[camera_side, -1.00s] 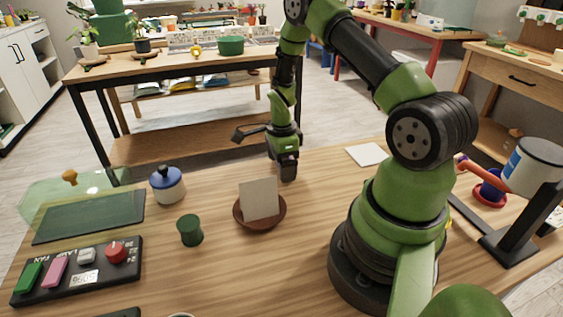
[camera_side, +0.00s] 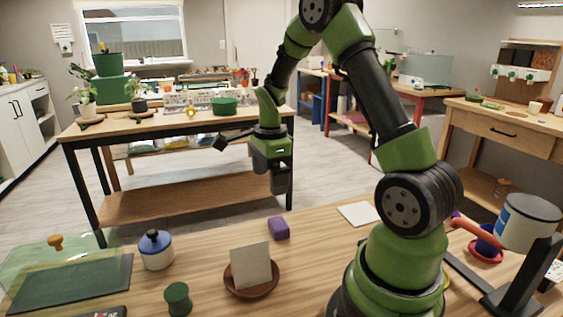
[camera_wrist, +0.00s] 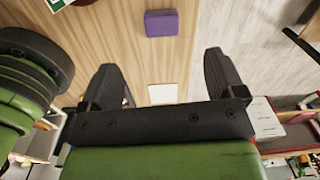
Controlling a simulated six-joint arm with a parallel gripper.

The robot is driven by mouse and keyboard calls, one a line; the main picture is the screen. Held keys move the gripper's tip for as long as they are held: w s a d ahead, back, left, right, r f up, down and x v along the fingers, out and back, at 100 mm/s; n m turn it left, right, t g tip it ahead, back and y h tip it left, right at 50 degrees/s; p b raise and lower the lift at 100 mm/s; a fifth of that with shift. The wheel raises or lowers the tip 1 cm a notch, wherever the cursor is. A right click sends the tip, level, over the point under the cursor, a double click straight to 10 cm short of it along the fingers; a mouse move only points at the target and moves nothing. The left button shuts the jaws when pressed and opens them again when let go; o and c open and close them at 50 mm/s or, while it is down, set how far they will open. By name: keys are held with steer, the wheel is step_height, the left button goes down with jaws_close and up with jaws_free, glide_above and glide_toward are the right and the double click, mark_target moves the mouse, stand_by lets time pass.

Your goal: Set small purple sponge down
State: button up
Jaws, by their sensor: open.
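The small purple sponge (camera_side: 279,228) lies on the wooden table near its far edge, behind the brown saucer. It also shows in the wrist view (camera_wrist: 161,23), at the top middle, lying flat on the wood. My gripper (camera_side: 278,182) is raised above the far side of the table, apart from the sponge. In the wrist view my gripper (camera_wrist: 160,80) has its two dark fingers spread wide with nothing between them.
A brown saucer (camera_side: 238,288) holds an upright pale card (camera_side: 251,265). A green cup (camera_side: 177,299) and a blue-lidded jar (camera_side: 156,251) stand to the left. A white square (camera_side: 358,214) lies right of the sponge. Bare wood surrounds the sponge.

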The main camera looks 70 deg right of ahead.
steer(key=s+a+r+n+t+y, duration=0.1)
steer(key=s+a+r+n+t, duration=0.2)
steer(key=s+a+r+n, duration=0.3)
steer(key=s+a+r+n+t+y, duration=0.1)
steer(key=s+a+r+n+t, duration=0.2)
steer(key=s+a+r+n, duration=0.4)
steer(key=a+r+n, duration=0.3)
steer(key=a+n, duration=0.2)
steer(key=n, duration=0.3)
steer(key=shift+a+r+n+t, duration=0.25)
steer(key=shift+r+n+t, duration=0.05)
steer(key=shift+n+t, duration=0.1)
